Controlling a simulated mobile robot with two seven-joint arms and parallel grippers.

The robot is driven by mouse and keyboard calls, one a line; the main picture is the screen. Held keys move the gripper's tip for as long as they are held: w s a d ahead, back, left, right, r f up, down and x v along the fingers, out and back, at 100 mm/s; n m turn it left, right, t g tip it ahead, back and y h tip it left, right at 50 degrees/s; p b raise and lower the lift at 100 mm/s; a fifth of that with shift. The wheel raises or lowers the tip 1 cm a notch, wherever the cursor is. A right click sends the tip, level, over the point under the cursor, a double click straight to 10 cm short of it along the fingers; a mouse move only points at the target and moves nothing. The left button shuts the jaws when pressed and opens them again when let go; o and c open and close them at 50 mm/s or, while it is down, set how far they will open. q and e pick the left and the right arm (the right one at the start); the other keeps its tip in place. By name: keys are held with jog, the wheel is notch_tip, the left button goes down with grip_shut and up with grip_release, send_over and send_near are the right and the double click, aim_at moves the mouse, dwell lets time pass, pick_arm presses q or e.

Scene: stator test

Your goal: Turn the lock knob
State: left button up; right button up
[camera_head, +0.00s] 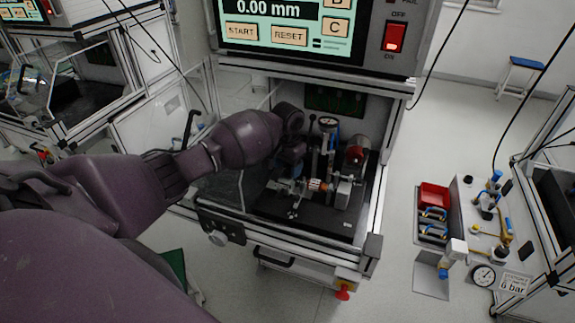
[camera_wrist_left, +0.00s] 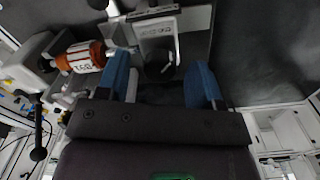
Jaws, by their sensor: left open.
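My left arm reaches into the open test station, and my left gripper (camera_wrist_left: 162,82) points into the fixture. Its two blue fingers are spread apart with nothing gripped. A grey block with a dark round part (camera_wrist_left: 161,66) lies between and beyond the fingertips; I cannot tell whether that part is the lock knob. An orange-and-white stator-like part (camera_wrist_left: 82,57) is left of the fingers; it also shows in the head view (camera_head: 317,185). In the head view my wrist hides part of the fixture, and the fingertips are hard to make out. My right gripper is not in view.
A screen (camera_head: 285,22) hangs above. A red bin (camera_head: 435,196) stands at right; floor is clear between.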

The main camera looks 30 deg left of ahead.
pick_arm(q)
jog(key=c, duration=0.9)
jog(key=shift+c, duration=0.2)
